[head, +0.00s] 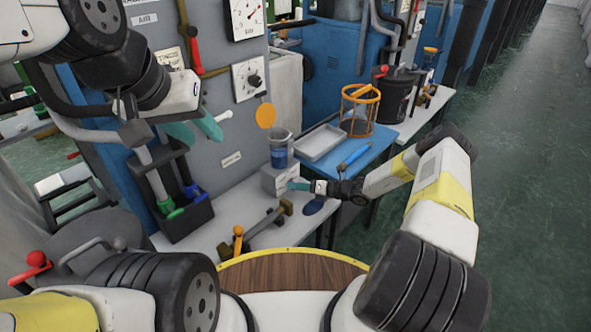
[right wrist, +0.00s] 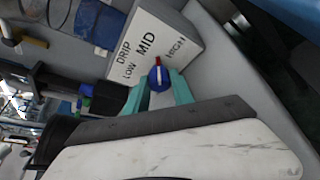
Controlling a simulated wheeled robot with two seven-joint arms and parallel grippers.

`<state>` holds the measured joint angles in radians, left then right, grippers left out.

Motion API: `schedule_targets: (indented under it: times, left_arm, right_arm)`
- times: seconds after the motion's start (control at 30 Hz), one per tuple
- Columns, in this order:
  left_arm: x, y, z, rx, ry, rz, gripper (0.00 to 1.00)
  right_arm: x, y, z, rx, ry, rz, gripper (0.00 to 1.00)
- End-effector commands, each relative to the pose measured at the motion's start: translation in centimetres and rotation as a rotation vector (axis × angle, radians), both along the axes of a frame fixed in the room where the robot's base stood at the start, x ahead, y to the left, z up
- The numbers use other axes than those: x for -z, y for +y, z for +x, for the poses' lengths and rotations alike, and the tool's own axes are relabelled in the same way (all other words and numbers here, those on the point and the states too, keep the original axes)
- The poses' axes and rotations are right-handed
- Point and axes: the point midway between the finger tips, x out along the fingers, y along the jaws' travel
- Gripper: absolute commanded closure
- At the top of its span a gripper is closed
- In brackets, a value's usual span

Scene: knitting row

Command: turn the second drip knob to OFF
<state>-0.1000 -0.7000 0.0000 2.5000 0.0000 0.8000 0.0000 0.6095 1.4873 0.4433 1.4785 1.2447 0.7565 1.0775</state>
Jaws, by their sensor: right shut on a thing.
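A pale box (head: 277,180) marked DRIP stands on the bench in the head view. In the right wrist view its labelled face (right wrist: 152,42) reads DRIP, LOW, MID and a blurred third word. A blue knob (right wrist: 158,80) with a red pointer sits at its lower edge, the pointer directed up toward the lettering near MID. My right gripper (right wrist: 159,92) is shut on this knob, a teal finger on each side; in the head view it reaches the box from the right. My left gripper (head: 197,128) is open and empty before the grey panel. I cannot tell whether this is the second knob.
A blue container (head: 279,152) stands on or behind the box. A grey tray (head: 320,143) and an orange wire cage (head: 359,108) are on the blue table to the right. A wooden-handled tool (head: 265,224) lies in front. A black caddy (head: 172,205) stands left.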

Motion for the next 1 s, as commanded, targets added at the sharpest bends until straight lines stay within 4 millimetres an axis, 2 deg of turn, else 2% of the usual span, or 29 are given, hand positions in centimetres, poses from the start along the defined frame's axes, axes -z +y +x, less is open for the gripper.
schedule_targets:
  times: [1.0]
  left_arm:
    - [0.0, 0.0, 0.0, 0.0, 0.0, 0.0, 0.64]
  right_arm:
    - [-0.13, 0.25, -0.36, -0.001, -0.391, -0.395, 1.0]
